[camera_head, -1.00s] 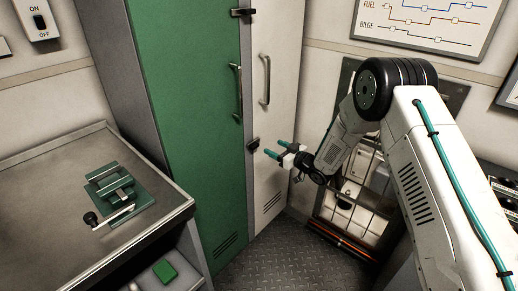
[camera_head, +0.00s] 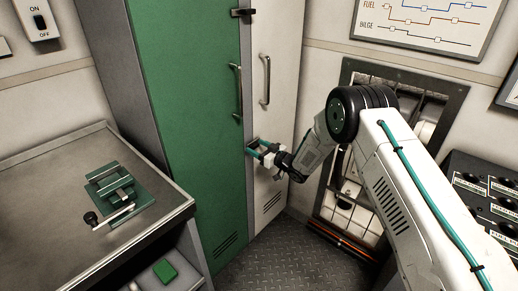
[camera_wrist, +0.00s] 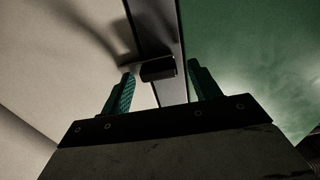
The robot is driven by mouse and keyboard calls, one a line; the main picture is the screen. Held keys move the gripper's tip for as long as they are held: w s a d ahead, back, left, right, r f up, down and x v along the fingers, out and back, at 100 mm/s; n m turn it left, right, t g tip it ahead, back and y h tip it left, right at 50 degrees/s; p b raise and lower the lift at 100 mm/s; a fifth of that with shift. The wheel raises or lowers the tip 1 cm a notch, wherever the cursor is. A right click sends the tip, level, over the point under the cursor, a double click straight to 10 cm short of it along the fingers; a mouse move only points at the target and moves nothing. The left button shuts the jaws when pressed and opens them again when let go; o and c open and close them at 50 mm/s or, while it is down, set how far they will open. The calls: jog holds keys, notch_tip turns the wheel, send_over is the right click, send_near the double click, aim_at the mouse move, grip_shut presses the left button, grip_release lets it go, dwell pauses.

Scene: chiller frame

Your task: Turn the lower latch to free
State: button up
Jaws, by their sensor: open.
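The lower latch (camera_wrist: 158,69) is a small dark block on the strip between the white door and the green door. In the wrist view it lies crosswise between my fingertips, slightly beyond them, with gaps on both sides. My gripper (camera_wrist: 160,76) is open, with one teal finger on each side of the latch. In the head view my gripper (camera_head: 255,148) is at the seam of the two doors, and the fingers partly hide the latch there. I cannot tell from these views whether a finger touches it.
An upper dark latch (camera_head: 243,12) sits higher on the same seam. The green door (camera_head: 185,120) and the white door (camera_head: 285,60) both appear closed, each with a vertical handle. A workbench (camera_head: 50,190) with a green clamp fixture (camera_head: 120,190) stands left. The floor ahead is clear.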

jog(key=c, duration=1)
jog(key=shift+n, duration=0.3)
jog(key=n, duration=0.3)
jog(key=shift+s+n, duration=0.15)
jog(key=shift+n, duration=0.25)
jog(key=n, duration=0.4)
jog(key=shift+s+a+r, duration=0.1)
jog(key=shift+s+a, duration=0.05)
jog(key=n, duration=0.5)
jog(key=shift+s+a, duration=0.1)
jog(key=shift+s, duration=0.05)
jog(key=shift+s+a+n, duration=0.1)
jog(key=shift+s+n, duration=0.05)
jog(key=shift+n, duration=2.05)
